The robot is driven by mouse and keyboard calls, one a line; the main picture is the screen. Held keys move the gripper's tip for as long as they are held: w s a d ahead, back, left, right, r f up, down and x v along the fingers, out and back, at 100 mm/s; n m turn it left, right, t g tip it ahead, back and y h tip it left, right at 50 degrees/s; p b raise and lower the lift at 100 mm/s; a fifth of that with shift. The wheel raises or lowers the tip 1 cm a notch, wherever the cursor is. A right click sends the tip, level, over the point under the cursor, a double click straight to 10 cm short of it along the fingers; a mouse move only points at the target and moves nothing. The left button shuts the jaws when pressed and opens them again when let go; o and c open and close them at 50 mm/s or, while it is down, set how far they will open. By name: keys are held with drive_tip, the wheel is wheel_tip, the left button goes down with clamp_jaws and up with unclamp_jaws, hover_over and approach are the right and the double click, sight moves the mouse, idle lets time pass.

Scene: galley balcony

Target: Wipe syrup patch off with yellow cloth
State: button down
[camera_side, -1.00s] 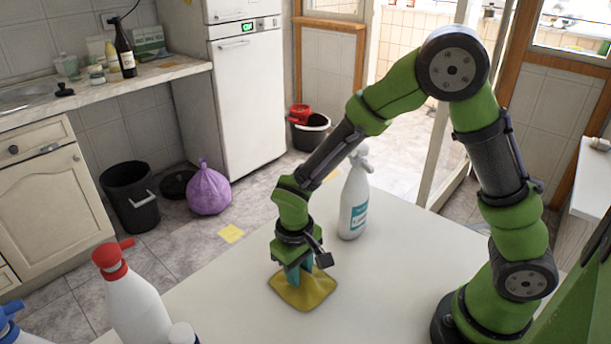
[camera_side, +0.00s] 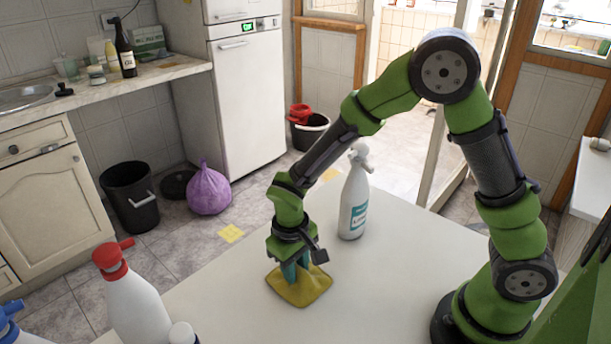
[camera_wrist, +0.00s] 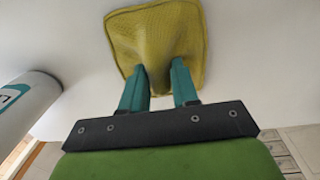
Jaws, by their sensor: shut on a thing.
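The yellow cloth (camera_side: 312,290) lies on the white table, spread out with its middle pinched up. It also shows in the wrist view (camera_wrist: 187,30), where its middle rises in a fold between the fingers. My gripper (camera_side: 294,274) points down and is shut on the yellow cloth; its teal fingers (camera_wrist: 158,85) stand on either side of the fold. I see no syrup patch in either view; the part of the table under the cloth is hidden.
A white spray bottle (camera_side: 353,205) stands on the white table (camera_side: 410,240) just behind my gripper, and at the left in the wrist view (camera_wrist: 30,105). A red-topped spray bottle (camera_side: 135,305) stands at the front left. The table right of the cloth is clear.

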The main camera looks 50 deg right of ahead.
drive_tip(key=shift+w+r, duration=0.1)
drive_tip(key=shift+w, duration=3.6)
wheel_tip(320, 180, up, 7)
